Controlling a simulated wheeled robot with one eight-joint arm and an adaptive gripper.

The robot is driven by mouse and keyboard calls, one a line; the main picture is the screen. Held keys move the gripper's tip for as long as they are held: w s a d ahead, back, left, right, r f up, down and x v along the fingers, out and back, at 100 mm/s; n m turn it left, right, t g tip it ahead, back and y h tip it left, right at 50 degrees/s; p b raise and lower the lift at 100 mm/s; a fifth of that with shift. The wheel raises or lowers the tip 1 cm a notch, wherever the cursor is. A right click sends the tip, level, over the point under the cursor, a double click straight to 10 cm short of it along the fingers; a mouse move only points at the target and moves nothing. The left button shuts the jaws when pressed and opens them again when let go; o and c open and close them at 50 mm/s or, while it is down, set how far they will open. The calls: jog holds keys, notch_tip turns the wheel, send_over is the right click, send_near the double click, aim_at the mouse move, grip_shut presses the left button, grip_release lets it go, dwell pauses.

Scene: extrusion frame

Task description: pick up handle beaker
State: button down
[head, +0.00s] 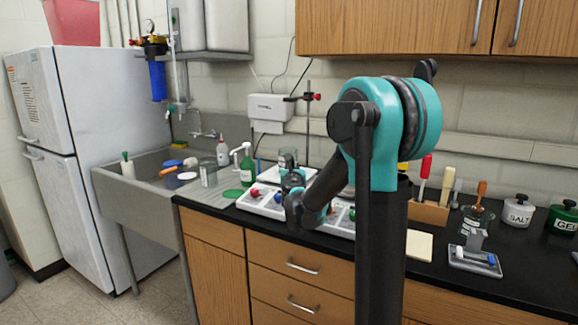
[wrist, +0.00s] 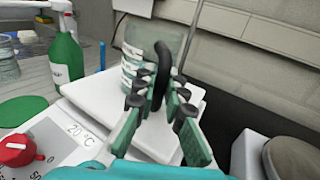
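The handle beaker (wrist: 138,62) is a clear glass with white markings and a black loop handle (wrist: 161,68). It stands upright on a white hot plate (wrist: 92,88) in the wrist view. In the head view the beaker (head: 287,157) stands on the counter's equipment behind my gripper (head: 292,182), partly hidden by it. In the wrist view my gripper (wrist: 159,92) is open. Its green fingers with black pads lie on either side of the handle, with gaps visible; contact cannot be told.
A green spray bottle (head: 247,165) stands left of the hot plate, near the sink (head: 125,190). A thin metal stand rod (head: 308,110) rises just behind the beaker. A grey-lidded round item (wrist: 290,158) is close on the right in the wrist view.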

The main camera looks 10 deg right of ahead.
jog(key=shift+r, duration=0.1)
dwell(0.6)
jog(key=shift+r, duration=4.9)
